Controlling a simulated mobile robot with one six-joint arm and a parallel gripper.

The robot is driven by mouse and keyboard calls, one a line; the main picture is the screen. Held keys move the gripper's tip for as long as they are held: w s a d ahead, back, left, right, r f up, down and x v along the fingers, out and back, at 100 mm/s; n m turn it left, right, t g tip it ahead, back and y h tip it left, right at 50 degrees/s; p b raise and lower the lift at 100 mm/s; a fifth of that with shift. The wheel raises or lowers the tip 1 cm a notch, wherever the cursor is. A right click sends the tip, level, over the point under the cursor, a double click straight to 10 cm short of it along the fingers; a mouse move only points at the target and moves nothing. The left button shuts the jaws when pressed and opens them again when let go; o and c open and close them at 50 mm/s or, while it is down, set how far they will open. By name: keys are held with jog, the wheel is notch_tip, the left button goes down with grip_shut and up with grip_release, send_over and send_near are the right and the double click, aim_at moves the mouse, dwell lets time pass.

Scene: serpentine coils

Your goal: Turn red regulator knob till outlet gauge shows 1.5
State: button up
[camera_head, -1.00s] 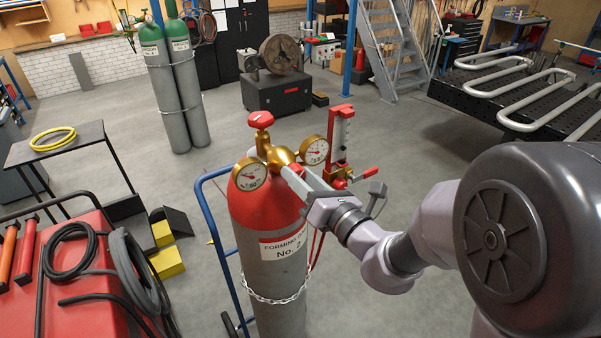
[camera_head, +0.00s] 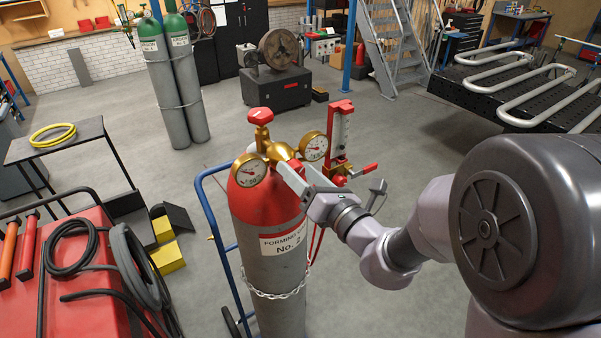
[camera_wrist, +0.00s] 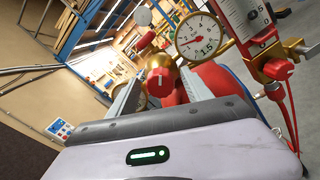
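The red regulator knob (camera_wrist: 160,82) has a white mark and faces the wrist camera. My gripper (camera_wrist: 160,92) has one finger on each side of it, with gaps visible, so it looks open around the knob and not clamped. In the head view my gripper (camera_head: 290,168) is at the front of the brass regulator (camera_head: 275,150), largely covering the knob. The gauge with a large 1.5 on its face (camera_wrist: 200,38) is beside the right finger; it seems to be the right gauge in the head view (camera_head: 314,146). The other gauge (camera_head: 249,170) is at left.
The regulator sits on a red-topped grey cylinder (camera_head: 268,240), chained to a blue trolley (camera_head: 205,205). A flowmeter (camera_head: 340,135) with red fittings stands close right of the gauges. A red handle (camera_head: 260,116) rises above the regulator. Open floor lies behind.

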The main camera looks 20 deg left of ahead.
jog(key=b+v, duration=1.4)
jog(key=v, duration=0.3)
jog(key=shift+d, duration=0.15)
